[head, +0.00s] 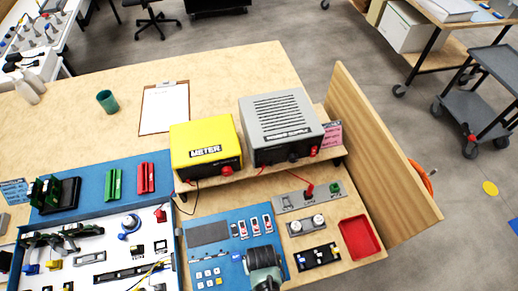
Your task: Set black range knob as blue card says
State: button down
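The yellow meter (206,147) stands on a raised wooden shelf, with a red knob (227,170) and a dark strip low on its front. The grey power supply (282,118) beside it has a small dark knob (293,157) and a red one low on its front. I cannot tell which dark part is the black range knob, or read any setting. A light blue card (14,191) with dark print stands at the far left edge, too small to read. A grey-green rounded part at the bottom centre looks like my arm. My gripper's fingers do not show.
A pink card (331,134) stands right of the power supply. A blue panel (215,235) with switches, a grey jack plate (297,199) and a red tray (360,238) lie in front. A tall wooden side board (375,150) bounds the right. A clipboard (165,107) lies behind.

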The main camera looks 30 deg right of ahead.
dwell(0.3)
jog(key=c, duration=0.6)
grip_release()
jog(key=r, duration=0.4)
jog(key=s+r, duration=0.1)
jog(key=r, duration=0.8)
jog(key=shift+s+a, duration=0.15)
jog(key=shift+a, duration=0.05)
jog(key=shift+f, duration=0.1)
